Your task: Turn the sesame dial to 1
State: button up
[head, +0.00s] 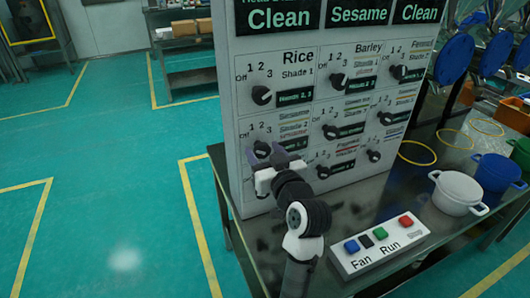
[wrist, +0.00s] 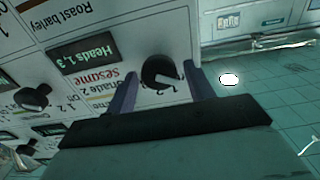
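The sesame dial (wrist: 160,70) is a round black knob with a pale pointer mark, on the white panel beside red "Sesame" lettering. In the wrist view it sits between the two fingers of my gripper (wrist: 158,88). The fingers are apart, one on each side of it, and I see a gap on both sides. In the head view my gripper (head: 265,157) is in front of the left column, second row, and mostly covers the dial. The number the pointer marks cannot be read for certain.
Other black dials are close by, including the rice dial (head: 261,95) above and a second-row dial (head: 331,131) to the right. A button box (head: 380,245) marked Fan and Run, a white pot (head: 458,192) and a blue pot (head: 497,173) stand on the dark table (head: 400,205).

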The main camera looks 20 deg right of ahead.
jog(key=c, duration=0.8)
jog(key=shift+m, duration=0.3)
jog(key=m+p, duration=0.2)
jog(key=m, duration=0.1)
jog(key=shift+r, duration=0.1)
jog(key=shift+d+m+p, duration=0.15)
jog(key=shift+m+p, duration=0.9)
jog(key=shift+m, duration=1.05)
jog(key=o, duration=1)
